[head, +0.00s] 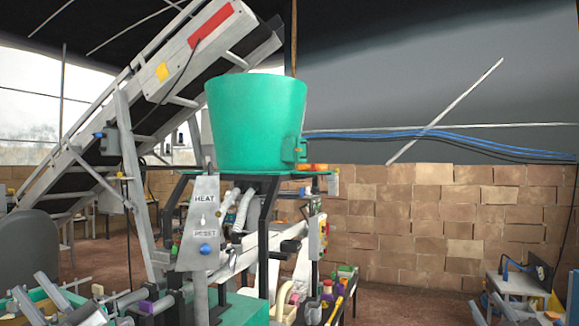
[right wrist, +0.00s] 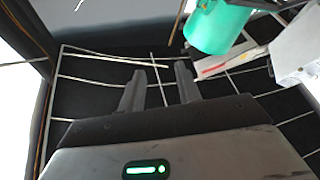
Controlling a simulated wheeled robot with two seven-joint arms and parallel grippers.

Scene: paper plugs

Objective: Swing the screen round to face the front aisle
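The screen (head: 540,271) is a small dark panel at the far right of the head view. It stands on a white table and is seen at a slant, with a blue cable beside it. My left gripper (head: 28,284) is low at the left edge of the head view, its grey fingers apart and empty. The screen cannot be made out there.
A machine with a green hopper (head: 255,125) and a sloping conveyor (head: 160,100) fills the middle and left. The white table (head: 515,284) carries small green and red items near its front. A brick wall (head: 420,225) stands behind. Open floor (head: 410,300) lies between machine and table.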

